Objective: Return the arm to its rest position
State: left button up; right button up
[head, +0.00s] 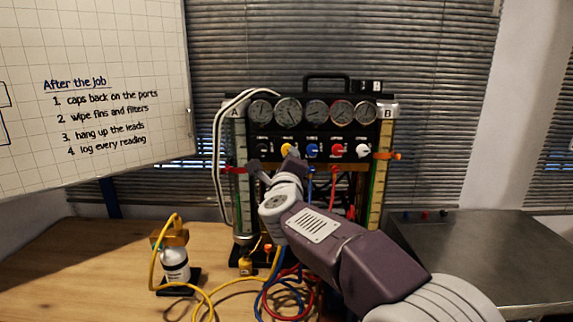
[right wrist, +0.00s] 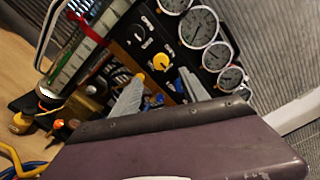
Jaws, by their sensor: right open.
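My right arm (head: 355,255) reaches in from the lower right of the head view to the front of the gauge rig (head: 345,88). Its right gripper (head: 272,167) is open and empty, just in front of the rig's knob row, near the yellow knob (head: 287,149). In the right wrist view, the two grey fingers (right wrist: 160,88) are spread apart. The yellow knob (right wrist: 161,62) appears beyond the gap between them. I cannot tell whether a finger touches the panel. Black, blue, red and white knobs sit along the same row. My left gripper is not in view.
Blue, red and yellow hoses (head: 272,290) hang below the rig onto the wooden table (head: 60,270). A white bottle with a brass top (head: 175,265) stands left. A whiteboard (head: 90,90) is at upper left. A metal cabinet (head: 490,250) is right.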

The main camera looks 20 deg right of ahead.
jog(key=s+d+n+g+p, duration=0.1)
jog(key=d+n+p, duration=0.1)
jog(key=d+p, duration=0.3)
jog(key=s+a+f+n+g+y+p, duration=0.2)
jog(key=s+f+n+g, duration=0.15)
jog(key=f+n, duration=0.4)
jog(key=s+a+f+n+g+y+p, duration=0.1)
jog(key=s+a+f+n+g+y, duration=0.25)
jog(key=f, duration=0.65)
jog(key=s+f+n+g, duration=0.4)
jog(key=s+f+n, duration=0.2)
jog(key=s, duration=0.5)
jog(key=s+f+n+g, duration=0.4)
jog(key=s+f+n, duration=0.3)
jog(key=s, duration=0.5)
notch_tip(320, 180, down, 2)
jog(key=shift+s+d+n+p, duration=0.3)
jog(key=shift+d, duration=0.1)
